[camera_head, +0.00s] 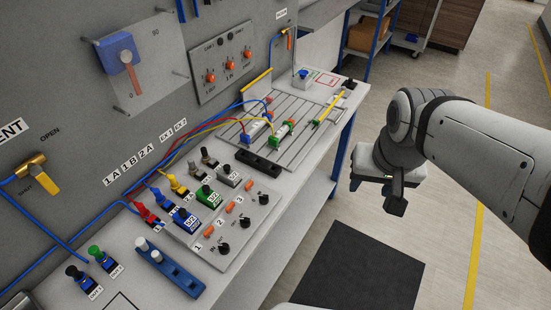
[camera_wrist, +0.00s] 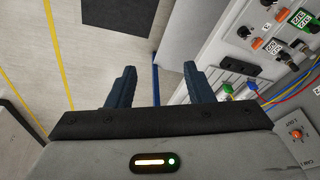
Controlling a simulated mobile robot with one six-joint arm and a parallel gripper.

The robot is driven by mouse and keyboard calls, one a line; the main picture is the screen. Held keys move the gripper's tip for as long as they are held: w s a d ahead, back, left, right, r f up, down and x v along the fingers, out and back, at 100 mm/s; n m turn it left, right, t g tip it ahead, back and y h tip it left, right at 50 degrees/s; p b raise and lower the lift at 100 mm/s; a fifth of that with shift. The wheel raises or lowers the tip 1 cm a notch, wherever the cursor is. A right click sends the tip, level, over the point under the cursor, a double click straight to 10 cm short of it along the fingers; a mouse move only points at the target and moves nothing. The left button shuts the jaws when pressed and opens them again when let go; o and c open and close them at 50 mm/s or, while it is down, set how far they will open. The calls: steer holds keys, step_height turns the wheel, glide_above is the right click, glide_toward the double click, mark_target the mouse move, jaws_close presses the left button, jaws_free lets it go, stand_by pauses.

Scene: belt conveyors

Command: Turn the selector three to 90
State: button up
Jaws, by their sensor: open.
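The selector panel (camera_head: 205,262) lies on the bench, with numbers 1, 2 and 3 beside a row of small black knobs. Selector three (camera_head: 264,198) appears to be the black knob at the far right end of that row. It seems to show in the wrist view (camera_wrist: 244,32) at the upper right, but its pointer angle is too small to read. My gripper (camera_head: 378,195) hangs over the floor, right of the bench and apart from the panel. In the wrist view its two dark fingers (camera_wrist: 159,68) are spread with nothing between them.
Red, yellow, blue and green plugs and sockets (camera_head: 209,196) crowd the panel's back side. A grey wall board rises behind. The floor beneath my gripper is clear, with a dark mat (camera_head: 355,265).

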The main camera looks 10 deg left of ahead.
steer(key=w+a+f+g+b, duration=0.1)
steer(key=w+a+f, duration=0.2)
steer(key=w+a, duration=0.15)
steer(key=w+a+f+g+b, duration=0.1)
steer(key=w+a+f+b, duration=0.1)
steer(key=w+a+f, duration=0.3)
steer(key=g+b, duration=0.1)
steer(key=b, duration=0.1)
glide_above(264, 196)
steer(key=shift+m, duration=0.3)
steer(key=f, duration=0.4)
steer(key=d+f, duration=0.1)
steer(key=f, duration=0.1)
steer(key=shift+f, duration=0.4)
steer(key=f, duration=0.5)
steer(key=a+f+p, duration=0.1)
steer(key=f, duration=0.2)
steer(key=shift+c, duration=0.4)
